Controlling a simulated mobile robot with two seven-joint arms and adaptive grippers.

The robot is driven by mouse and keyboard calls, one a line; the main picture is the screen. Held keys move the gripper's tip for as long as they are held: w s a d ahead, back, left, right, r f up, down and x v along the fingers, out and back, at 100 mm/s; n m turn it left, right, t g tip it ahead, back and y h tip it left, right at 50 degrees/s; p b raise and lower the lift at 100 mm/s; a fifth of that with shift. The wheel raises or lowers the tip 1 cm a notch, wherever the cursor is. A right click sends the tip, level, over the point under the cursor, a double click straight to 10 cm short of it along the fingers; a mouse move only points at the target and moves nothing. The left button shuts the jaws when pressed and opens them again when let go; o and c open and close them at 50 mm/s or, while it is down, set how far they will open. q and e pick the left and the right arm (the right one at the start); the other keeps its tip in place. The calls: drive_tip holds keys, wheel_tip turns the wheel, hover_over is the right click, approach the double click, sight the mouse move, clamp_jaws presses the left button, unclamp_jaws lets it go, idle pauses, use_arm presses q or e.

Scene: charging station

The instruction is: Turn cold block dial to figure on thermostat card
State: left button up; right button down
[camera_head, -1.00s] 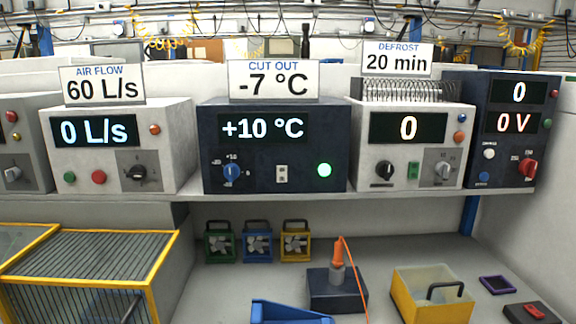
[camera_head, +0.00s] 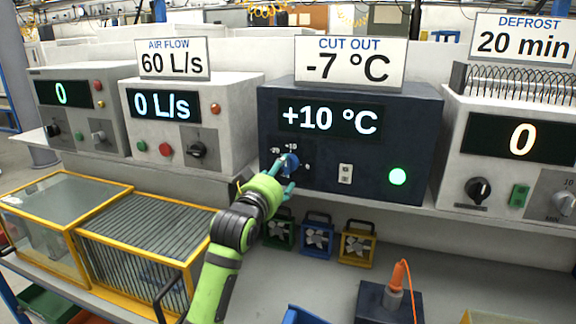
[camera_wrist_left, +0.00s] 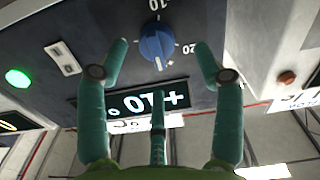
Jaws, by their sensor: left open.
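The dark blue cold block unit (camera_head: 425,130) stands on the shelf; its display (camera_head: 330,118) reads +10 °C. The thermostat card (camera_head: 351,62) on top reads CUT OUT -7 °C. The blue dial (camera_head: 291,161) is at the unit's lower left front, partly hidden by my fingers. My left gripper (camera_head: 287,174) is at the dial. In the left wrist view, my left gripper (camera_wrist_left: 162,52) is open, with its fingertips spread to either side of the dial (camera_wrist_left: 157,42). I see gaps between the fingers and the dial there. My right gripper is not in view.
A white socket plate (camera_head: 345,173) and a lit green button (camera_head: 397,177) are right of the dial. The air flow unit (camera_head: 240,95) stands left and the defrost unit (camera_head: 455,150) right. Small fans (camera_head: 317,238) and wire-topped yellow cages (camera_head: 150,240) are below the shelf.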

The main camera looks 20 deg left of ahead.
sight(286, 168)
use_arm(q)
drive_tip(key=w, duration=0.1)
drive_tip(key=w+p, duration=0.1)
drive_tip(key=w, duration=0.1)
drive_tip(key=shift+w+d, duration=0.25)
drive_tip(key=shift+d, duration=0.1)
drive_tip(key=shift+w+a, duration=0.1)
drive_tip(key=shift+w, duration=0.3)
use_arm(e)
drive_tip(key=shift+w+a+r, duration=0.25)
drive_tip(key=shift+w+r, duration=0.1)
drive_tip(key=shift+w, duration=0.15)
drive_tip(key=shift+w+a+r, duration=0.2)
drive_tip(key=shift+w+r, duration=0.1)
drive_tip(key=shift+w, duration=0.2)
use_arm(q)
drive_tip(key=c, duration=1.1)
drive_tip(key=shift+f, duration=0.1)
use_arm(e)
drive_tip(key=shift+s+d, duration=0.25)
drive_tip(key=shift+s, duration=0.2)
